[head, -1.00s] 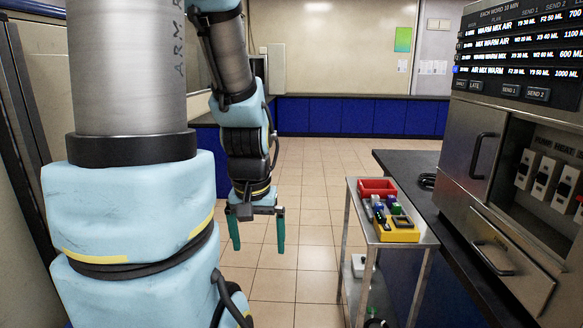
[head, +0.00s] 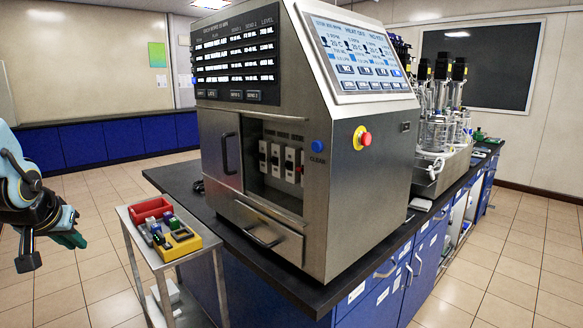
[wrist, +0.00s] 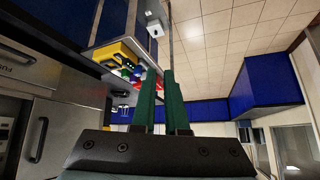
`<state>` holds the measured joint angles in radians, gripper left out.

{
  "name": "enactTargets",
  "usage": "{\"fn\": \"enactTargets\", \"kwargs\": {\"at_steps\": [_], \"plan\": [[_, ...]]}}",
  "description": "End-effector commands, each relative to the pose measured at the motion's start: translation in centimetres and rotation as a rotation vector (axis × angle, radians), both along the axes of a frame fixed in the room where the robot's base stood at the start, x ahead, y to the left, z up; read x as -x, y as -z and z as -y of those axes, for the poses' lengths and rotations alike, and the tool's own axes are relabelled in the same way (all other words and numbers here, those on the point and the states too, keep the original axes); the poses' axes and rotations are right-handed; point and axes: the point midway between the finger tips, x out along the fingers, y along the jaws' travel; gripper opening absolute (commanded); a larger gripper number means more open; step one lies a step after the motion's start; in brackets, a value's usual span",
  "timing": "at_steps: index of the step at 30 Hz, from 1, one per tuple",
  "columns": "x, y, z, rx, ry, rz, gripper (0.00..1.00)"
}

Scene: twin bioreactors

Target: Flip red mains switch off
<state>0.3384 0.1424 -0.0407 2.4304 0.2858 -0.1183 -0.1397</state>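A steel control cabinet (head: 383,190) stands on the dark bench. A separate round red button (head: 366,139) sits on a yellow plate on the cabinet's right face. My gripper (head: 62,241) is at the far left, well away from the cabinet, left of the trolley. In the wrist view its two green fingers (wrist: 160,78) stand apart with nothing between them.
A small steel trolley (head: 163,268) with a red bin (head: 151,210) and a yellow block (head: 182,242) stands between my gripper and the bench (head: 283,290). A cabinet door with a handle (head: 226,153) is left of the recess. Glass vessels (head: 440,135) stand behind right. Tiled floor is free at left.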

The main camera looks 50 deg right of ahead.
Motion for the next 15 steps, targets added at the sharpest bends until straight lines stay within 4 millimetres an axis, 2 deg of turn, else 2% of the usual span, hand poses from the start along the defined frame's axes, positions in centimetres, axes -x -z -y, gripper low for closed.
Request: {"fn": "enactTargets", "kwargs": {"at_steps": [1, 3, 5, 7, 9, 12, 15], "plan": [[-0.7, -0.6, 3.9, 0.044, 0.091, 0.070, 0.04], [-1.1, -2.1, 9.1, 0.121, 0.213, 0.164, 0.00], [-0.7, -3.6, 13.7, 0.198, 0.320, 0.235, 0.00], [0.8, -5.3, 18.9, 0.298, 0.450, 0.303, 0.00], [3.2, -7.0, 23.8, 0.405, 0.580, 0.355, 0.00], [7.4, -9.2, 29.3, 0.558, 0.748, 0.399, 0.00], [11.6, -11.0, 32.9, 0.688, 0.886, 0.415, 0.00]]}}
